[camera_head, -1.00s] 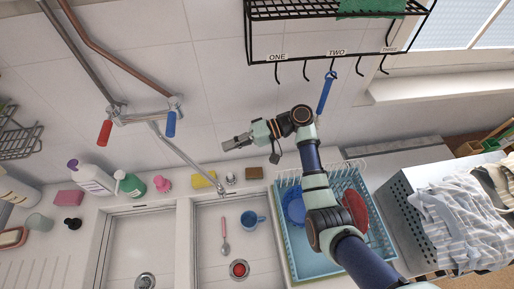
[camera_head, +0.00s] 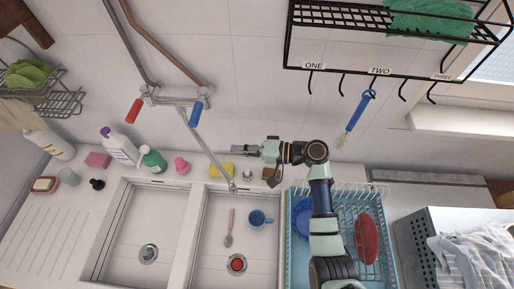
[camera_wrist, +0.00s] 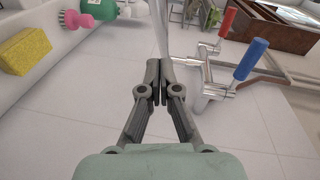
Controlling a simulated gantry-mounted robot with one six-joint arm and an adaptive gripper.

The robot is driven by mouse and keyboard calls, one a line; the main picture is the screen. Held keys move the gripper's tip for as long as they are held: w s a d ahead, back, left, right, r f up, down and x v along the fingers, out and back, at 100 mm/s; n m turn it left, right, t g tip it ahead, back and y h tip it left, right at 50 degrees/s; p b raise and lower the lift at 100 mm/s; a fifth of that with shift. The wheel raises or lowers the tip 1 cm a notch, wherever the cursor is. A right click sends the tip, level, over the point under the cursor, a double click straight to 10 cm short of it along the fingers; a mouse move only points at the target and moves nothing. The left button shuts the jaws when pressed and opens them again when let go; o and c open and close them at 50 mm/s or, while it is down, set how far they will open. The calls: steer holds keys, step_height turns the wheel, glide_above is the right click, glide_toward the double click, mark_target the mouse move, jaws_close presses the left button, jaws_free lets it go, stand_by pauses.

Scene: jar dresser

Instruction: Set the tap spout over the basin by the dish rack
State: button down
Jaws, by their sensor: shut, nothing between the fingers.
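The tap spout (camera_head: 208,151) is a thin metal pipe slanting down and right from the wall mixer. Its tip is at the back of the right-hand basin (camera_head: 262,242), which is beside the light-blue dish rack (camera_head: 380,262). My gripper (camera_head: 236,151) is shut and empty, pointing left just right of the spout in the head view, with a small gap showing. In the wrist view my gripper (camera_wrist: 153,66) has its fingertips together, and a metal pipe (camera_wrist: 160,32), apparently the spout, passes just beyond them. Contact cannot be told.
The mixer has a red handle (camera_head: 134,111) and a blue handle (camera_head: 196,112). A yellow sponge (camera_head: 221,171), pink brush (camera_head: 181,165) and bottles line the back ledge. A blue mug (camera_head: 260,219) and spoon (camera_head: 230,230) lie in the right basin. A wire shelf (camera_head: 380,72) hangs above right.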

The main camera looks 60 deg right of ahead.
steer(key=shift+w+a+f+p, duration=0.2)
steer(key=shift+w+a, duration=0.1)
steer(key=shift+a, duration=0.3)
steer(key=shift+w+a+f+p, duration=0.1)
steer(key=shift+w+a+p, duration=0.15)
steer(key=shift+a, duration=0.35)
steer(key=shift+w+a+f+p, duration=0.15)
steer(key=shift+w+a, duration=0.15)
steer(key=shift+a, duration=0.3)
steer(key=shift+w+a, duration=0.15)
steer(key=shift+a, duration=0.45)
steer(key=shift+r, duration=0.1)
steer(key=d+b+v, duration=0.1)
steer(key=v, duration=1.2)
steer(key=shift+w+d+b, duration=0.35)
steer(key=shift+d+b, duration=0.05)
